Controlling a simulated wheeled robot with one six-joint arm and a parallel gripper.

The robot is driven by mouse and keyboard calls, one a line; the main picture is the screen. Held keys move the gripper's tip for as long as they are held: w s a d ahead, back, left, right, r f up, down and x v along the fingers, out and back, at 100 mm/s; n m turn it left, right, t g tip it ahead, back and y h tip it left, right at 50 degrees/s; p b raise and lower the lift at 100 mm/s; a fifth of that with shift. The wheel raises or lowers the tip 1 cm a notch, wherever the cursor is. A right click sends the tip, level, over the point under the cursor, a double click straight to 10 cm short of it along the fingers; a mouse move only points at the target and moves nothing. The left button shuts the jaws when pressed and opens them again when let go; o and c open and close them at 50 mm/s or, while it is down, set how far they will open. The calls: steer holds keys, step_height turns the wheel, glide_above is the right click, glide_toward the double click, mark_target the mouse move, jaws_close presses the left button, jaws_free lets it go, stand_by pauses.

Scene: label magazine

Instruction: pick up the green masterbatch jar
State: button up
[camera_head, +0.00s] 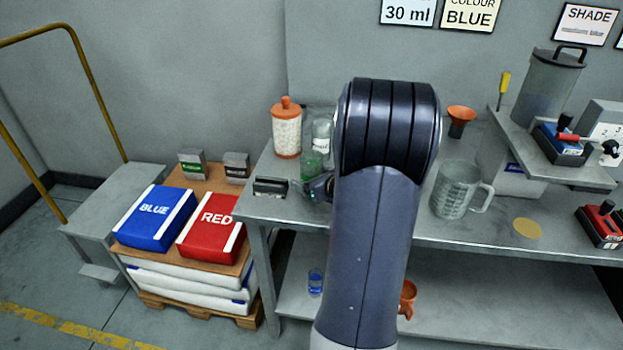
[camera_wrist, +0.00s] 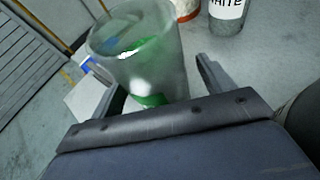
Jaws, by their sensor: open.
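The green masterbatch jar (camera_head: 311,163) stands on the left part of the bench top, partly behind my gripper. It is a clear jar with green inside and a green band low down, and it fills the upper middle of the wrist view (camera_wrist: 138,60). My gripper (camera_head: 318,188) is open beside it, mostly hidden by my arm in the head view. In the wrist view my gripper's two fingers (camera_wrist: 155,85) are on either side of the jar. I cannot tell whether either finger touches it.
A jar labelled WHITE (camera_wrist: 228,14) stands close by, also in the head view (camera_head: 322,136). An orange-lidded jar of white pellets (camera_head: 287,133) is behind. A black holder (camera_head: 271,187) lies at the bench's left edge. A clear jug (camera_head: 456,190) and orange funnel (camera_head: 461,118) stand right.

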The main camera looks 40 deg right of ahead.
steer(key=shift+w, duration=0.1)
steer(key=c, duration=1.2)
